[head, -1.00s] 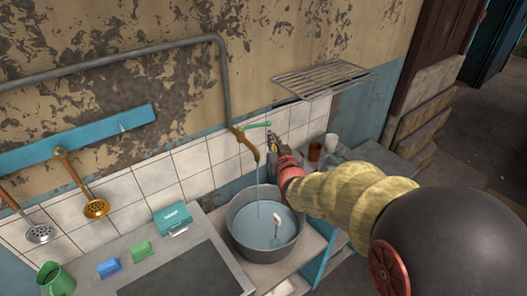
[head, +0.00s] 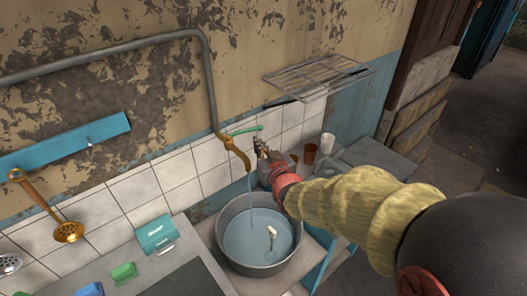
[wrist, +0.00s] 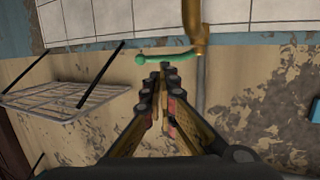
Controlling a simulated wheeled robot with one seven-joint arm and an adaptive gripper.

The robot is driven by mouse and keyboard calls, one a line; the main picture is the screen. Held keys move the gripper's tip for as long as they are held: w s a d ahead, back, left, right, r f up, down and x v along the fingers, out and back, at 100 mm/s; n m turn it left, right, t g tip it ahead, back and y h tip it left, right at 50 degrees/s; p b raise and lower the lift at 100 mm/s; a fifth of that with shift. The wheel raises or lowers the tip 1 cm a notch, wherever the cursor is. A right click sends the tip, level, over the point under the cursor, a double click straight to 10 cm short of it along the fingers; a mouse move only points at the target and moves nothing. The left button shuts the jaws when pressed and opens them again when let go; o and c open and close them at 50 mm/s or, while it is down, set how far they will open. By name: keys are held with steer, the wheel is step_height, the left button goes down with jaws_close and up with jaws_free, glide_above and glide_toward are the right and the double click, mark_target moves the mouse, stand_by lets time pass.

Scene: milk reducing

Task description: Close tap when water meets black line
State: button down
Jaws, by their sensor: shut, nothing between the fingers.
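The brass tap (head: 236,150) hangs from a grey pipe over the grey metal pot (head: 258,261). Its green handle (head: 247,129) points to the right. A thin stream of water runs from the spout into the pot. Bluish water (head: 245,238) stands in the pot below the rim, with a small white object (head: 271,232) showing in it. I cannot make out a black line. My gripper (head: 262,147) is just right of the tap, below the handle's free end. In the wrist view my gripper (wrist: 168,68) is shut and empty, its tips close to the green handle (wrist: 163,59).
A wire rack (head: 318,77) juts from the wall above right. Brown and white cups (head: 310,154) stand behind my arm. A teal box (head: 157,235) and coloured blocks lie on the counter at left. Skimmers hang from a blue rail (head: 65,146).

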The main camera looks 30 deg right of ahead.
mark_target(252, 129)
steer(key=x, duration=0.7)
steer(key=shift+w+d+f+b, duration=0.1)
steer(key=shift+w+f+b, duration=0.05)
steer(key=shift+w+b, duration=0.25)
steer(key=w+b, duration=0.1)
steer(key=w+d+b, duration=0.1)
steer(key=b, duration=0.1)
steer(key=shift+f, duration=0.15)
steer(key=shift+w+d+r+b, duration=0.1)
steer(key=shift+w+r+b, duration=0.15)
steer(key=shift+w+b, duration=0.15)
